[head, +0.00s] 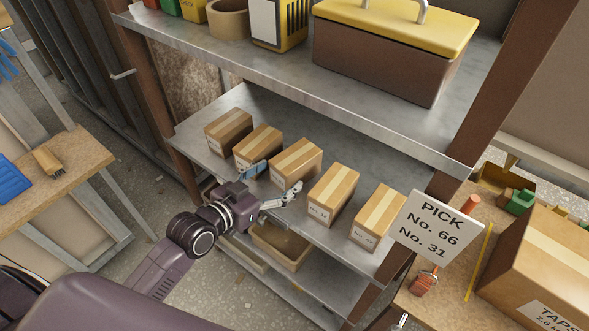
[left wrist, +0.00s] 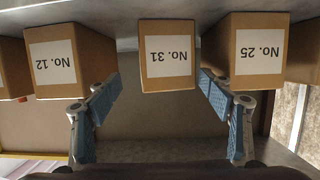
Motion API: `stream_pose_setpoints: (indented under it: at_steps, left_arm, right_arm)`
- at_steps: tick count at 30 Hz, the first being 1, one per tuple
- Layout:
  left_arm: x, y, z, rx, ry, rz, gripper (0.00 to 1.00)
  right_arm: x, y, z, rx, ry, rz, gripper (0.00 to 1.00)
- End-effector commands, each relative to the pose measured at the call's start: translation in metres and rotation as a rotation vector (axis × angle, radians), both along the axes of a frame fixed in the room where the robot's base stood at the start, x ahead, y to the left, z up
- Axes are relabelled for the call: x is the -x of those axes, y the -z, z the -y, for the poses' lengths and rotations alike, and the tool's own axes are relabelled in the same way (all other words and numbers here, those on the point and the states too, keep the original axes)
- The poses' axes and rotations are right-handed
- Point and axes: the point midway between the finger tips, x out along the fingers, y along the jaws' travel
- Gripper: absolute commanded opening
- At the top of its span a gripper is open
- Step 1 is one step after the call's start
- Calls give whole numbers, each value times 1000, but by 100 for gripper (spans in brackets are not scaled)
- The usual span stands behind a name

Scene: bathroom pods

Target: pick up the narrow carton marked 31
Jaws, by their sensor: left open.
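The narrow carton marked 31 (left wrist: 167,76) is centred in the left wrist view, upside down, with its white label facing me. In the head view it appears as the middle carton (head: 298,160) of the row on the metal shelf (head: 391,155). My left gripper (head: 281,174) is open, one blue-padded finger toward each side of this carton's front. In the left wrist view the gripper (left wrist: 160,95) has gaps between both fingers and the carton, and nothing is held. How deep the fingertips reach is unclear. My right gripper is not in view.
The carton marked 12 (left wrist: 92,58) and the carton marked 25 (left wrist: 258,40) flank it, close to the fingers. A higher shelf (head: 215,48) holds a yellow-lidded box (head: 385,60). A sign (head: 437,229) reads "PICK No. 66 No. 31". A bin (head: 278,247) sits below.

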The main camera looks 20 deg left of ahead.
Motion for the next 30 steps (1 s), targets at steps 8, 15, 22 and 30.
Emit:
stream_pose_setpoints:
  at_steps: [8,15,22,30]
  left_arm:
    - [-23,7,9,2,0,-2,74]
    - [-48,17,21,2,0,-3,74]
    - [-63,24,26,-1,0,-3,74]
    - [-63,25,26,-1,0,-4,68]
  right_arm:
    - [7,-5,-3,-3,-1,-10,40]
    - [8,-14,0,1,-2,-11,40]
    - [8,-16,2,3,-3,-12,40]
    - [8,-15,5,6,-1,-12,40]
